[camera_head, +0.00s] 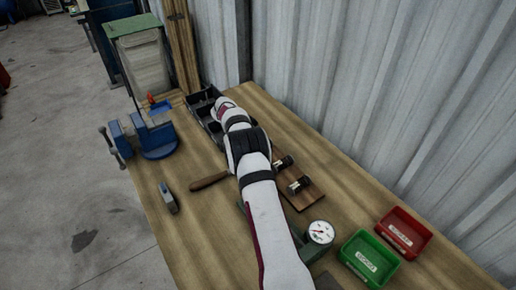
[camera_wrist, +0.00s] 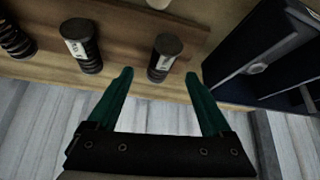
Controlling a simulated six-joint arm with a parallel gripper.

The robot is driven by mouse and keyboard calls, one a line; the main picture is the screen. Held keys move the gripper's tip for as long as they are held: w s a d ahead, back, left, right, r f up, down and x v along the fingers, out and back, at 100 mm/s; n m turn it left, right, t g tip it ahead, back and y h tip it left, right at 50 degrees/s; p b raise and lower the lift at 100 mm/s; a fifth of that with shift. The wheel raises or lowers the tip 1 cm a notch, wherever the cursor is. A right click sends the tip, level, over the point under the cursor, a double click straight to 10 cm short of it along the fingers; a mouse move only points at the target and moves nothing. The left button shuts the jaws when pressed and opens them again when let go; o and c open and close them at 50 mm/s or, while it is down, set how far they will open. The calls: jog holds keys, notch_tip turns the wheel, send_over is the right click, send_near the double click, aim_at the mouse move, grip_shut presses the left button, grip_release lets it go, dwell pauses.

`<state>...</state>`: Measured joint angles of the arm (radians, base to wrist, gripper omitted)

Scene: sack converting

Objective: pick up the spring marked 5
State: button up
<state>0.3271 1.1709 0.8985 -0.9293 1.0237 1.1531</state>
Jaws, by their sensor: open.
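Several dark coil springs stand on a brown wooden board (camera_head: 308,198). In the wrist view I see a left spring (camera_wrist: 15,38), a middle spring (camera_wrist: 82,46) with a pale label, and a right spring (camera_wrist: 165,55) with a partly visible pale label. I cannot read a number on any of them, so I cannot tell which is marked 5. My gripper (camera_wrist: 159,77) is open and empty, its green fingertips nearest the right spring. In the head view two springs (camera_head: 284,163) (camera_head: 300,185) show beside my arm, which hides other parts of the board and my gripper.
A black divided tray (camera_head: 203,100) stands beyond my arm, also at right in the wrist view (camera_wrist: 262,50). A blue vise (camera_head: 155,139), a hammer-like tool (camera_head: 168,197), a dial gauge (camera_head: 320,232), a green bin (camera_head: 369,260) and a red bin (camera_head: 403,233) stand around. The corrugated wall bounds the bench.

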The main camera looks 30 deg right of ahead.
jog(key=x, duration=0.3)
jog(key=shift+f, duration=0.45)
grip_shut()
